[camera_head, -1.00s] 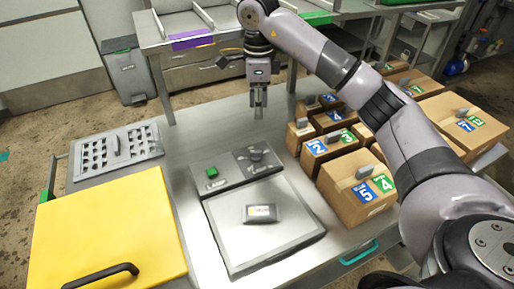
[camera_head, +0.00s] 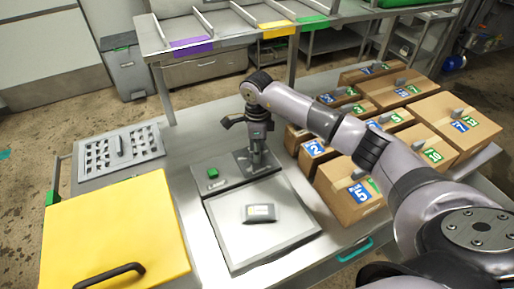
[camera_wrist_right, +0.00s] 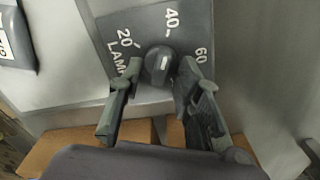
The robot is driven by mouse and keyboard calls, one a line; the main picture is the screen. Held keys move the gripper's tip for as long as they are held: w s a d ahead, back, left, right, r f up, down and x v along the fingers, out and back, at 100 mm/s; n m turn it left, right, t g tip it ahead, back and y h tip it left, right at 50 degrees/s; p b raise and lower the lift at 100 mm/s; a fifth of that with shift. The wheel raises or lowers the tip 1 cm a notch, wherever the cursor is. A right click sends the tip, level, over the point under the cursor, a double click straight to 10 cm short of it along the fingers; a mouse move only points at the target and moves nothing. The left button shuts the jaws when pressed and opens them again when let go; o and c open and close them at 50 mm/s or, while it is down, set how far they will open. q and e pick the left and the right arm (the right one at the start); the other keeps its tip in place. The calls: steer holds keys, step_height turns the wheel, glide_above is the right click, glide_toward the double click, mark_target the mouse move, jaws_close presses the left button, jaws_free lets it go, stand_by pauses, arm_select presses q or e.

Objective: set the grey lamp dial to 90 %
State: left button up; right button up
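The grey lamp dial (camera_wrist_right: 158,62) is a round dark knob with a short white mark. It sits on a dark panel (camera_wrist_right: 110,22) printed with LAMP, 20, 40 and 60. No 90 is visible, and I cannot tell the exact setting. My right gripper (camera_wrist_right: 161,68) is open, with one finger on each side of the knob; I cannot tell whether they touch it. In the head view my right gripper (camera_head: 256,164) points down over the right part of the control panel (camera_head: 226,178) and hides the dial. My left gripper is not in view.
A green button (camera_head: 212,172) is on the panel's left part. In front, a pale plate (camera_head: 235,245) bears a small dark item (camera_head: 260,213). Labelled cardboard boxes (camera_head: 345,200) crowd the right. A yellow lid (camera_head: 110,225) and a perforated tray (camera_head: 120,150) lie left.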

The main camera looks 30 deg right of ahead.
steer(key=shift+c, duration=0.4)
jaws_close()
